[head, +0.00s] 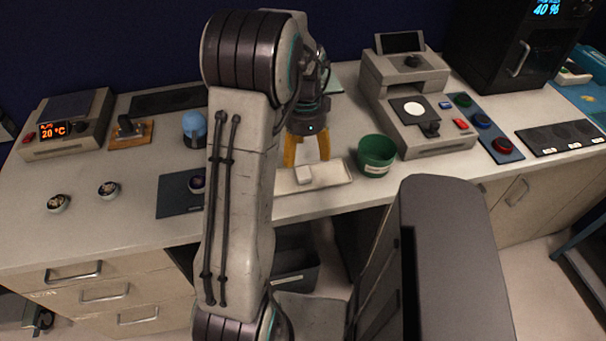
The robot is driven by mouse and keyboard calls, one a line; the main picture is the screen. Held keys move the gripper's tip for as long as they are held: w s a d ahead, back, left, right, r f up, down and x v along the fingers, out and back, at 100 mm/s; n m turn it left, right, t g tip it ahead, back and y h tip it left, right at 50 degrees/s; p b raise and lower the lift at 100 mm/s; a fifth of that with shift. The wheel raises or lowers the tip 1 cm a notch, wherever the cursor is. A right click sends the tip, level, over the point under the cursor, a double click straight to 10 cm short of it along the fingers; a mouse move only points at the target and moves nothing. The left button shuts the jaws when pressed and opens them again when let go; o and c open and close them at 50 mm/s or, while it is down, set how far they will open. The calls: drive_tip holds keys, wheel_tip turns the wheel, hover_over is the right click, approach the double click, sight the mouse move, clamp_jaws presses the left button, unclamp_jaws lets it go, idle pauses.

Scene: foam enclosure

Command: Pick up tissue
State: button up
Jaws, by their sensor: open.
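A small white piece, which looks like the tissue (304,174), lies on a pale flat tray (333,172) near the front edge of the counter. My gripper (308,160) points down with its two yellow fingers spread apart. It is open, with nothing seen held between the fingers. The fingertips are just above or behind the white piece in the picture; I cannot tell the exact height or whether they touch it. My arm hides the left end of the tray.
A green cup (377,155) stands close to the right of the tray. A grey instrument (415,105) stands further right. A dark mat (180,194) and a blue-topped object (194,129) are left of my arm. The counter's front edge (335,212) is close.

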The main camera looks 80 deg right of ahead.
sight(303, 172)
drive_tip(key=f, duration=0.3)
drive_tip(key=f+p, duration=0.1)
drive_tip(key=f, duration=0.1)
drive_tip(key=shift+w+a+f, duration=0.1)
drive_tip(key=shift+a+f, duration=0.2)
drive_tip(key=shift+a, duration=0.05)
drive_tip(key=shift+f, duration=0.75)
drive_tip(key=c, duration=0.8)
